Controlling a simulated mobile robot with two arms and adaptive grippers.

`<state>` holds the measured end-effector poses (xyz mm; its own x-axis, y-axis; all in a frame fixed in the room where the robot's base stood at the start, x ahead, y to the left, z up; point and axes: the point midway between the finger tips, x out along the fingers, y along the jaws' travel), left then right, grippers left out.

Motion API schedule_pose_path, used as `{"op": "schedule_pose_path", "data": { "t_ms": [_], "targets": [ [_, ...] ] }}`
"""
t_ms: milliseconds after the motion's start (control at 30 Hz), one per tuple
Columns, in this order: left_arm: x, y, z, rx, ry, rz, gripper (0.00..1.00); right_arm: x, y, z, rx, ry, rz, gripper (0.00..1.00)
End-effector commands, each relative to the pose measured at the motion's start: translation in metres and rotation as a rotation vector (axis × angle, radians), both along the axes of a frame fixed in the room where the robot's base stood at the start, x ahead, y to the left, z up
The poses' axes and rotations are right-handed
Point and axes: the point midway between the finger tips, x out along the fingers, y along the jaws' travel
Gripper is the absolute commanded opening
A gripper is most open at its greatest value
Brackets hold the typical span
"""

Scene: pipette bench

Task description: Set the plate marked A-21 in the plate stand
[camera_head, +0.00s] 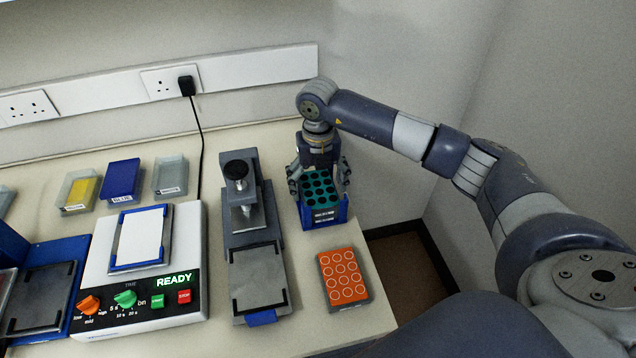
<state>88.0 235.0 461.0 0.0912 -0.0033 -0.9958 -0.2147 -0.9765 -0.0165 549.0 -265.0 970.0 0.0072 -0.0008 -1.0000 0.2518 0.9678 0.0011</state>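My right gripper (319,178) reaches down at the back right of the bench. Its fingers stand on either side of a teal-topped block with dark round wells (320,187), which has a blue body with a small label on the front. I cannot tell whether the fingers press on it. No label is readable as A-21. A blue plate (121,180) with a label lies at the back left between clear trays. A grey pad with black corner brackets (40,297) sits on a blue base at far left; I cannot tell if it is the plate stand. My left gripper is not in view.
A white device (192,240) with knobs reads READY and carries a blue-framed white plate (141,238). A grey press (257,277) stands mid-bench. An orange block with circles (342,277) lies front right. Clear trays (78,191) (170,177) stand behind; a cable hangs from the wall socket.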

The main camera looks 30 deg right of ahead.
Motion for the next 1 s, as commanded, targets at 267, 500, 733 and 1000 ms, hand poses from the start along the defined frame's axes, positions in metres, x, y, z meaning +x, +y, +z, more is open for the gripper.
{"op": "schedule_pose_path", "data": {
  "t_ms": [267,500,733,1000],
  "targets": [
    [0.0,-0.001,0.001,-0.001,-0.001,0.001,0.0,0.0,0.0,0.001,0.0,0.0,0.0,0.85],
    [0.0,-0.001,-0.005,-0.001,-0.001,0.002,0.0,0.002,0.0,0.022,0.0,-0.006,0.001,0.85],
    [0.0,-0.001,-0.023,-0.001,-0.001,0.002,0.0,0.001,0.0,0.073,0.0,-0.006,0.001,0.85],
    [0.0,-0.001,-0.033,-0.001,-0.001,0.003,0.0,0.0,0.0,0.116,0.0,-0.002,0.0,0.85]
  ]
}}
